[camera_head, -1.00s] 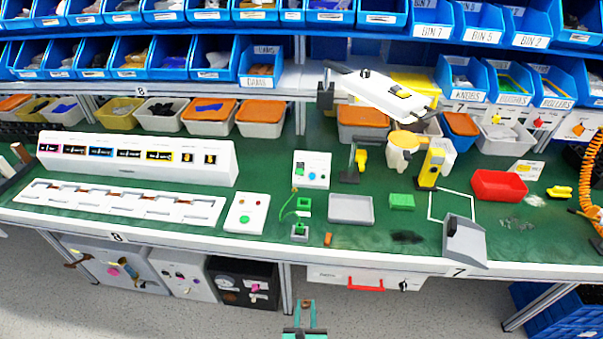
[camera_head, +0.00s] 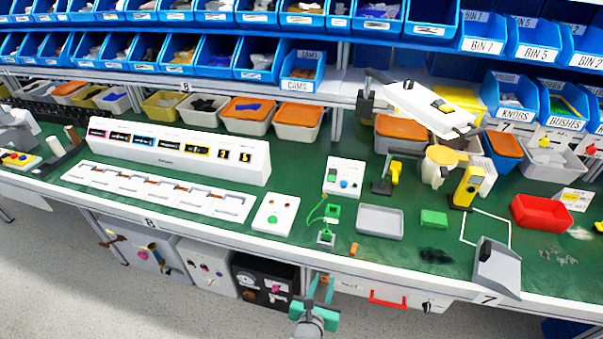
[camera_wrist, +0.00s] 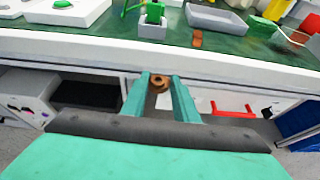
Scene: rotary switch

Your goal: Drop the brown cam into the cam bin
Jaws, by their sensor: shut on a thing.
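My gripper (camera_wrist: 160,84) is shut on the brown cam (camera_wrist: 158,82), a small ring-shaped piece between the fingertips in the wrist view. In the head view my gripper (camera_head: 319,288) is low, in front of the bench's front edge; the cam is too small to make out there. The cam bin (camera_head: 302,72) is a blue bin labelled CAMS at the right end of the lower shelf row, far above and behind my gripper. Its inside shows only partly.
The green bench (camera_head: 340,243) lies between my gripper and the shelves. On it are a grey tray (camera_head: 380,220), a white console (camera_head: 175,150), a red bin (camera_head: 541,212) and a small orange piece (camera_head: 353,249). A tilted white device (camera_head: 425,106) stands right of the cam bin.

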